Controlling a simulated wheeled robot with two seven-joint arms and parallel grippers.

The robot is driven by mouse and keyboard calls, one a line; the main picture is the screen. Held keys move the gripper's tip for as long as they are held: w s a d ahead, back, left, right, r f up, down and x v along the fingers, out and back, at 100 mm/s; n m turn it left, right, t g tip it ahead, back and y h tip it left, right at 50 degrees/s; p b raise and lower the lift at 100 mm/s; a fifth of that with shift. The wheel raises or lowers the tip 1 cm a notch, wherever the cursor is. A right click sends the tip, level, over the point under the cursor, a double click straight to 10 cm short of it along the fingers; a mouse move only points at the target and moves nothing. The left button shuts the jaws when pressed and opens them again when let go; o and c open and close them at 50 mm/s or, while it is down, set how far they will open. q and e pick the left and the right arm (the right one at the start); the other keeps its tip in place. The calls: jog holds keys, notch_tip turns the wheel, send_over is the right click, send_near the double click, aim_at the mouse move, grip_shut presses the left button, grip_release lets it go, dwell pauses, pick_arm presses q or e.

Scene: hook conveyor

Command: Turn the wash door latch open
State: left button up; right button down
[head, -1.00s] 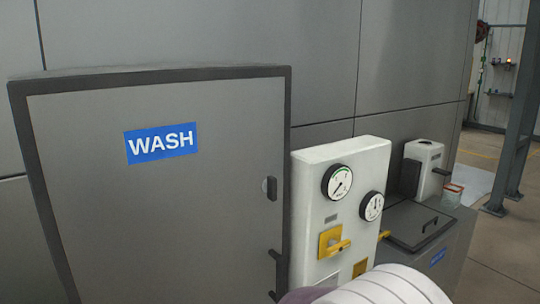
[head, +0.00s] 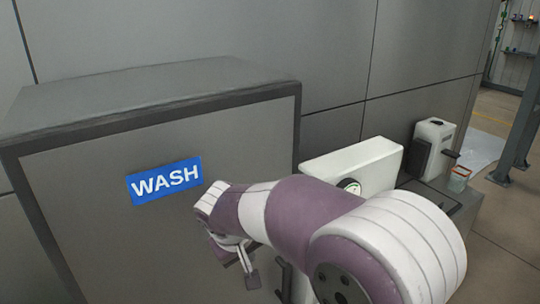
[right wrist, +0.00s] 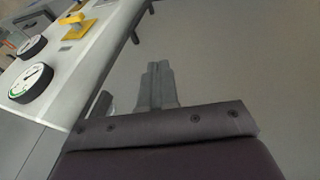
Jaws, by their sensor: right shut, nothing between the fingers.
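The wash door (head: 80,230) is a grey panel with a dark frame and a blue WASH sign (head: 165,181); it looks closed. The latch at its right edge is hidden behind my right arm in the head view. My right gripper (head: 240,268) is in front of the door, below and right of the sign. Its fingers (right wrist: 158,70) are together and empty in the right wrist view. My left gripper is not in view.
A dark door handle (head: 283,280) is low at the door's edge. A white container (head: 434,145) stands farther right.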

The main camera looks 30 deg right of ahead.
pick_arm(q)
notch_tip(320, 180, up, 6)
jog(key=p, duration=0.3)
pick_arm(e)
jog(key=w+d+r+m+t+h, duration=0.1)
jog(key=w+r+h, duration=0.15)
jog(key=r, duration=1.05)
pick_arm(q)
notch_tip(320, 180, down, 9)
jog(key=b, duration=0.8)
jog(key=shift+b, duration=0.35)
pick_arm(e)
jog(key=w+d+f, duration=0.5)
jog(key=d+f, duration=0.3)
jog(key=shift+d+f, duration=0.15)
jog(key=shift+d, duration=0.2)
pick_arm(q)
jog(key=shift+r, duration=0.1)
pick_arm(e)
jog(key=shift+w+y, duration=0.15)
jog(key=shift+y, duration=0.1)
